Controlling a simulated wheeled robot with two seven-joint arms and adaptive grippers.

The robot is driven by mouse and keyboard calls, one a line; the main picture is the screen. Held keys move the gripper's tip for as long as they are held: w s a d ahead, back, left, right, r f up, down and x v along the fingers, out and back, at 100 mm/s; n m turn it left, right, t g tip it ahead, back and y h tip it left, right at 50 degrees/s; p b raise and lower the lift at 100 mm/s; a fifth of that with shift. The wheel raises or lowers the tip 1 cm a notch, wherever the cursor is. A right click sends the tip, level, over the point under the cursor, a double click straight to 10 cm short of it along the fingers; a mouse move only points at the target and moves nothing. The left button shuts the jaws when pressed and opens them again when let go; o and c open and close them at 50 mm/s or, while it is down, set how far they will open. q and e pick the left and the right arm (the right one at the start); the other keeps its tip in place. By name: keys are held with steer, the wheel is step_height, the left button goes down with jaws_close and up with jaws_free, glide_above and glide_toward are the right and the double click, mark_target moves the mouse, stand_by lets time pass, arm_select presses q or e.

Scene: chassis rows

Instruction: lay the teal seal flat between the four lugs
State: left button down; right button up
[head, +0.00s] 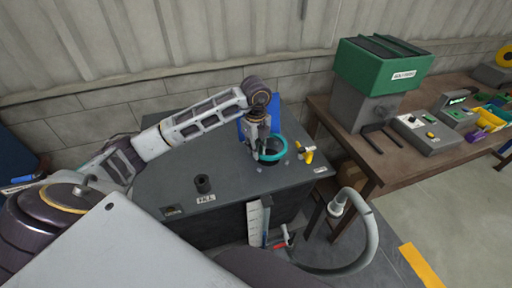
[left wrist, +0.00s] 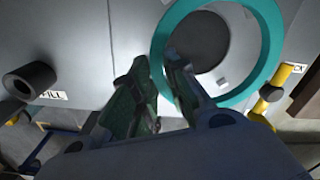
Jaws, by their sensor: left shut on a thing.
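The teal seal (head: 271,158) is a ring, and it also shows in the left wrist view (left wrist: 277,45). My left gripper (head: 259,146) is shut on one side of the ring, with one finger inside it and one outside, as the left wrist view shows (left wrist: 160,66). The ring is over the dark round opening (left wrist: 203,40) in the grey tank top, off-centre from it in the wrist view. I cannot tell how high it is above the top. A small lug (left wrist: 222,82) shows inside the ring; I cannot make out all the lugs. My right gripper is not in view.
The grey tank top (head: 210,167) carries a black filler stub (head: 202,184) at left and a yellow valve (head: 305,152) at right. A blue panel (head: 244,128) stands behind the gripper. A grey hose (head: 371,225) curves in front; a brown bench (head: 365,160) stands right.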

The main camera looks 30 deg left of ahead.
mark_target(256, 164)
arm_select(q)
step_height(256, 164, down, 2)
steer(key=shift+b, duration=0.5)
steer(key=shift+f, duration=0.15)
stand_by(0.7)
steer(key=shift+f+b, duration=0.85)
steer(key=shift+f, duration=0.35)
steer(key=shift+f, duration=0.1)
stand_by(0.6)
steer(key=shift+s+f, duration=0.2)
steer(key=shift+f, duration=0.05)
steer(key=c, duration=1.3)
jaws_free()
steer(key=shift+f, duration=0.1)
steer(key=shift+w, duration=0.15)
